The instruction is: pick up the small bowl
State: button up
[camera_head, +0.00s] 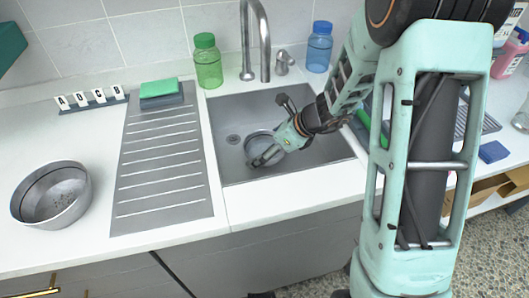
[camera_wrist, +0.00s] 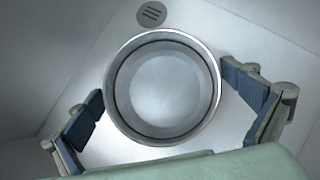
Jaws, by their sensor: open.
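The small bowl (camera_wrist: 163,88) is a round grey metal bowl in the basin of the sink (camera_head: 232,105). In the head view the small bowl (camera_head: 257,140) is partly hidden behind my gripper (camera_head: 268,156). In the wrist view my gripper (camera_wrist: 172,112) is open, with one blue-padded finger at the lower left of the bowl and the other at its right. Nothing is held. The fingers look apart from the rim, but I cannot tell the height between them and the bowl.
A larger metal bowl (camera_head: 52,194) stands on the left counter beside the ribbed drainboard (camera_head: 160,170). A green sponge (camera_head: 159,88), green bottle (camera_head: 207,62), tap (camera_head: 262,40) and blue bottle (camera_head: 319,48) stand behind. The sink walls surround the gripper. The drain (camera_wrist: 152,14) is clear.

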jog(key=shift+c, duration=0.6)
jog(key=c, duration=1)
jog(key=shift+o, duration=0.2)
jog(key=shift+r, duration=0.1)
